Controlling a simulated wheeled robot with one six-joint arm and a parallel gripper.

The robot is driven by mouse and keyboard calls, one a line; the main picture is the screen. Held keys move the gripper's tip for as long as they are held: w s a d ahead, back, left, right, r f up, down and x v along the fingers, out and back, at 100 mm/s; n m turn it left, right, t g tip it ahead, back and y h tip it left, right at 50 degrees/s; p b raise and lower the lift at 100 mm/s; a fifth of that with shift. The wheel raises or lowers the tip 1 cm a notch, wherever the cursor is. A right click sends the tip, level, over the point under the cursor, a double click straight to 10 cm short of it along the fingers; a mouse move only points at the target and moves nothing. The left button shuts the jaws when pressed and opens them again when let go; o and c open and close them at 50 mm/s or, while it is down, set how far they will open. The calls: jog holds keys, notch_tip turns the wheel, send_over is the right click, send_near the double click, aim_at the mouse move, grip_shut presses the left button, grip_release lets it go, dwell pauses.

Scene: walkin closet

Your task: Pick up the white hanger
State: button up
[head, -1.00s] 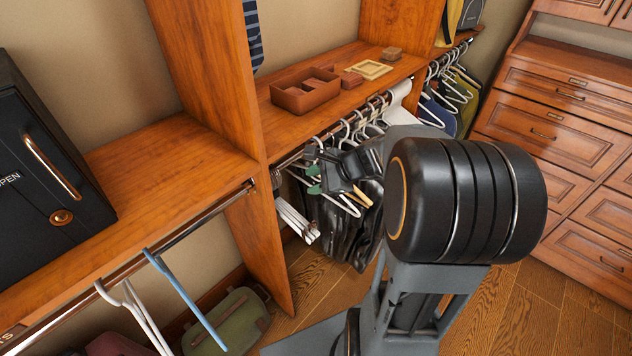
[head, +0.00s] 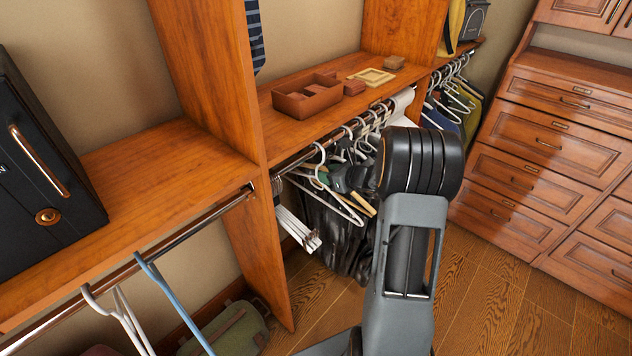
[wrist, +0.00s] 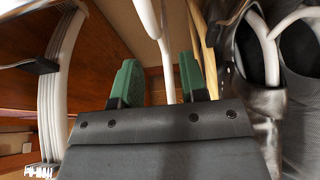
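A white hanger (head: 338,205) hangs from the middle rod, with my gripper (head: 328,180) at its upper part. In the wrist view, my gripper (wrist: 158,82) has its two green fingertips well apart. A white bar, apparently of this hanger (wrist: 166,72), passes between them, nearer the right fingertip. I see no contact on both sides. My arm hides part of the clothes behind. Another white hanger (head: 122,315) hangs on the lower left rod.
A blue hanger (head: 172,297) hangs on the left rod. Dark clothes (head: 335,242) and more hangers crowd the middle rod. An upright wooden panel (head: 262,250) stands left of my gripper. Drawers (head: 540,140) line the right side; the wooden floor (head: 490,290) is clear.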

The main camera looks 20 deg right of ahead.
jog(key=shift+x, duration=2.7)
jog(key=shift+w+d, duration=0.1)
jog(key=shift+c, duration=0.3)
grip_shut()
